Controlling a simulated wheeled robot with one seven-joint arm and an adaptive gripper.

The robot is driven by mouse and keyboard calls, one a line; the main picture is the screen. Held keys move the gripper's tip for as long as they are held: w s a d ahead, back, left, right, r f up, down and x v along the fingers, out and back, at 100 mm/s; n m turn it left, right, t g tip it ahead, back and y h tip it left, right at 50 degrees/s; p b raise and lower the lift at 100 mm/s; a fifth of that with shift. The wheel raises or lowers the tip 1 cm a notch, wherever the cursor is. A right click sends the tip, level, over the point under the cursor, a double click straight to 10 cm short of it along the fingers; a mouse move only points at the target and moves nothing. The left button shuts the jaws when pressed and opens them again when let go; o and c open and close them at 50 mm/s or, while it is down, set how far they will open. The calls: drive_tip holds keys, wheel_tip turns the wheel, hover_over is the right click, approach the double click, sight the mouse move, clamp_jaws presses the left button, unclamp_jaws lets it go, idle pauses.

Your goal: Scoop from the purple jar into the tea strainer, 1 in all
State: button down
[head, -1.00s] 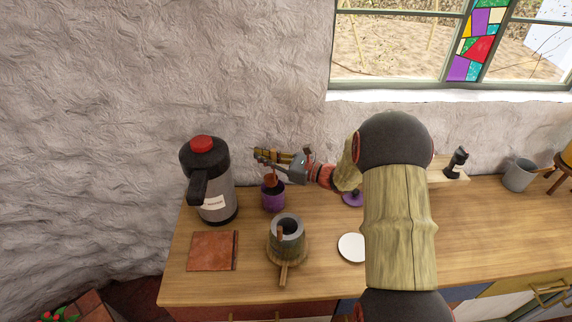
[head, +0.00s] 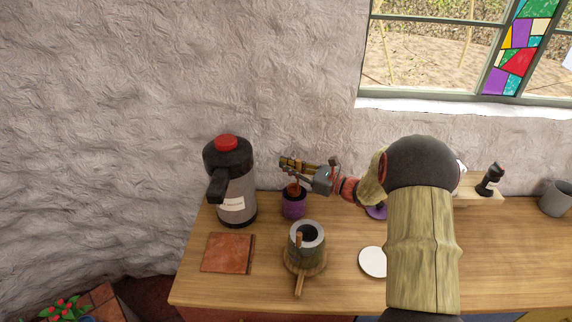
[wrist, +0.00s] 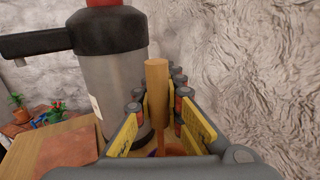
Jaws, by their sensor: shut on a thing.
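The purple jar (head: 293,209) stands on the counter, right of the flask. My gripper (head: 300,165) is just above the jar, shut on a scoop (head: 293,189) whose reddish-brown part shows at the jar's mouth. In the wrist view the scoop's wooden handle (wrist: 157,90) stands between my fingers (wrist: 160,115). The scoop's lower end is hidden, so I cannot tell what it holds. A grey pot-like vessel (head: 316,255) with a dark opening stands in front of the jar, with a wooden piece in it and a round wooden base with a handle. I cannot clearly make out the tea strainer.
A grey flask (head: 236,205) with a black top and red cap stands close left of the jar. A reddish-brown square board (head: 228,253) lies at the front left. A white disc (head: 373,262) and a purple lid (head: 377,211) lie to the right. The rough wall is close behind.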

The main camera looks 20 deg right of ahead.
wheel_tip(320, 180, down, 7)
drive_tip(key=b, duration=0.3)
drive_tip(key=shift+r, duration=0.2)
idle(0.8)
wheel_tip(320, 180, up, 10)
drive_tip(key=p, duration=0.7)
idle(0.6)
